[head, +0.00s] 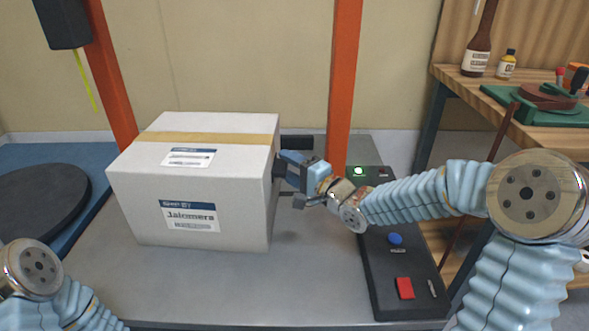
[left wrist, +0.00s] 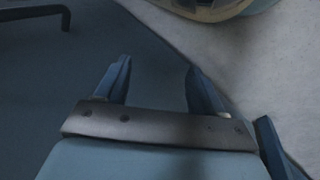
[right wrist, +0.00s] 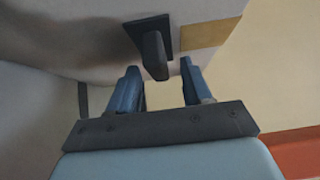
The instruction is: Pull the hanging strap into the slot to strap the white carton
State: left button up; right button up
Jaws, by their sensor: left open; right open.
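The white carton (head: 190,205) stands on the grey table, with a tan tape band across its top. A thin yellow-green strap (head: 86,80) hangs free from a black box (head: 62,22) at the upper left, apart from the carton. My right gripper (head: 283,177) is open beside the carton's right side. In the right wrist view, its open fingers (right wrist: 160,75) are close to a black plate with a protruding block (right wrist: 153,50), near the carton's tape. My left gripper (left wrist: 158,78) is open and empty in the left wrist view; its fingers are outside the head view. I cannot make out the slot clearly.
A black control panel (head: 385,275) with a lit green light, a blue knob and a red switch lies right of the carton. Two orange posts (head: 342,80) stand behind. A round dark disc (head: 40,205) is at the left. A wooden bench (head: 450,78) holds bottles at the right.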

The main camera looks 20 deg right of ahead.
grip_shut()
dwell(1.3)
